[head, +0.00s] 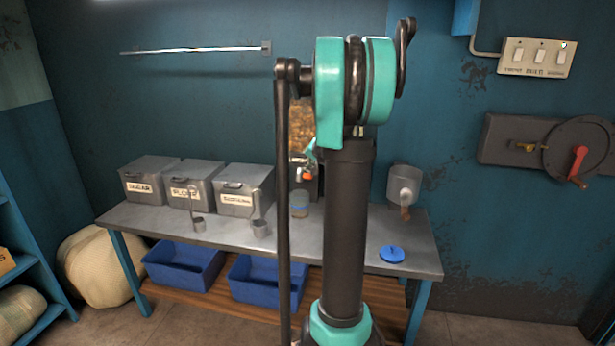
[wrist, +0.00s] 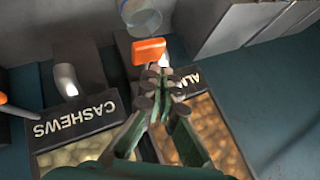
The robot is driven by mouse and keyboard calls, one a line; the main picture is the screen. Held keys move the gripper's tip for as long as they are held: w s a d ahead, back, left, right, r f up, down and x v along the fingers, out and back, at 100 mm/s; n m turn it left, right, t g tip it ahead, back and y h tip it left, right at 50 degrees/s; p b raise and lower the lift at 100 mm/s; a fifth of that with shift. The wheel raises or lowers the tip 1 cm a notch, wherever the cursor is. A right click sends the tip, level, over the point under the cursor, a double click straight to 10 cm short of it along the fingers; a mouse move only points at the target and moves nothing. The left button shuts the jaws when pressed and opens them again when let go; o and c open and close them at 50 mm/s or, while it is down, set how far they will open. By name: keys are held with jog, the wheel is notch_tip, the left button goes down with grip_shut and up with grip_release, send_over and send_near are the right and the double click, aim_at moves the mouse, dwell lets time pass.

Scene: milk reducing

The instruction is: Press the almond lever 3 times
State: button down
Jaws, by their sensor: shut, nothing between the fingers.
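In the wrist view, the almond dispenser (wrist: 205,125) has a black label plate, partly hidden by my fingers, and a window full of brown nuts. Its orange lever (wrist: 149,51) sticks out just beyond my fingertips. My gripper (wrist: 162,88) is shut and empty, in front of the label plate and close to the lever. I cannot tell whether the tips touch the lever. In the head view, an orange lever (head: 308,177) shows beside my arm, which hides most of the dispensers.
The cashew dispenser (wrist: 85,125) stands beside the almond one, with another orange lever (wrist: 3,98) at the left edge. A clear container (wrist: 141,14) sits beyond the almond lever. Grey bins (head: 193,182) and a blue lid (head: 392,254) are on the metal table (head: 340,245).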

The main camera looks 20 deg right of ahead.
aim_at(308, 175)
jog(key=shift+f, duration=0.1)
dwell(0.4)
jog(key=shift+f, duration=0.3)
jog(key=shift+f, duration=1.3)
dwell(1.3)
jog(key=shift+r, duration=1.7)
jog(key=shift+r, duration=2.5)
jog(key=shift+r, duration=1.9)
